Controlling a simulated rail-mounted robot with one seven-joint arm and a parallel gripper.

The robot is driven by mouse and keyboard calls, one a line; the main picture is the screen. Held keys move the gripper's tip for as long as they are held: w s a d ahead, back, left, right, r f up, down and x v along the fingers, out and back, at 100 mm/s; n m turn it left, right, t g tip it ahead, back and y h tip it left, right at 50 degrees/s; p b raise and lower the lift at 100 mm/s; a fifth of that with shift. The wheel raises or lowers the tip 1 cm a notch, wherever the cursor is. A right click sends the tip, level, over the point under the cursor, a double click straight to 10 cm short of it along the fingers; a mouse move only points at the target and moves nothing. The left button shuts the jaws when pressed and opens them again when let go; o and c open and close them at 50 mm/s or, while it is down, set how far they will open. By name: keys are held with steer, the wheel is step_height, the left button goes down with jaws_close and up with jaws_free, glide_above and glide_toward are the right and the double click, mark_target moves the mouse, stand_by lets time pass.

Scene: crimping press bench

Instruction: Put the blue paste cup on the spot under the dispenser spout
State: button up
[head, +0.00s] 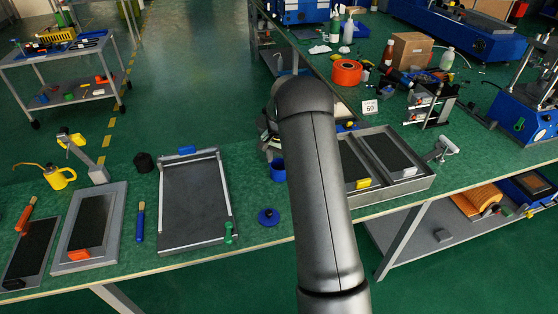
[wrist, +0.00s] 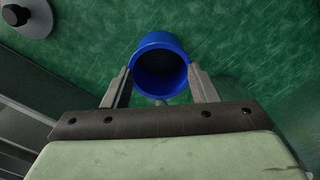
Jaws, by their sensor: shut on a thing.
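The blue paste cup (wrist: 160,66) sits between the two fingers of my gripper (wrist: 160,82) in the wrist view, with its dark open mouth showing. The gripper is shut on it, with a finger on either side. In the head view a blue cup (head: 278,170) shows just left of my arm, over the green bench; my arm hides most of the gripper there. I cannot tell for sure whether the cup touches the bench. I cannot clearly pick out the dispenser spout or the spot under it.
A round blue lid-like piece (head: 268,217) lies near the front edge. A grey framed plate (head: 190,204) stands to the left, and a grey two-part tray (head: 408,187) to the right. A black cup (head: 144,162) and a yellow oil can (head: 58,177) are further left.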

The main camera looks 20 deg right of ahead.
steer(key=o, duration=1.4)
steer(key=shift+f, duration=0.15)
step_height(320, 180, up, 13)
steer(key=shift+f+b, duration=0.2)
steer(key=shift+b, duration=0.25)
steer(key=s+a+r+n, duration=0.3)
steer(key=s+a, duration=0.3)
steer(key=s, duration=0.2)
steer(key=s+a+r+n, duration=0.2)
steer(key=s+a+r, duration=0.2)
steer(key=s+a, duration=0.3)
steer(key=s+a+f+n, duration=0.2)
steer(key=s+n, duration=0.1)
steer(key=s, duration=0.8)
steer(key=s+a+f+n, duration=0.2)
steer(key=s+a+n, duration=0.1)
steer(key=s, duration=0.7)
steer(key=shift+s+a, duration=0.3)
steer(key=shift+s, duration=0.05)
steer(key=shift+f, duration=0.1)
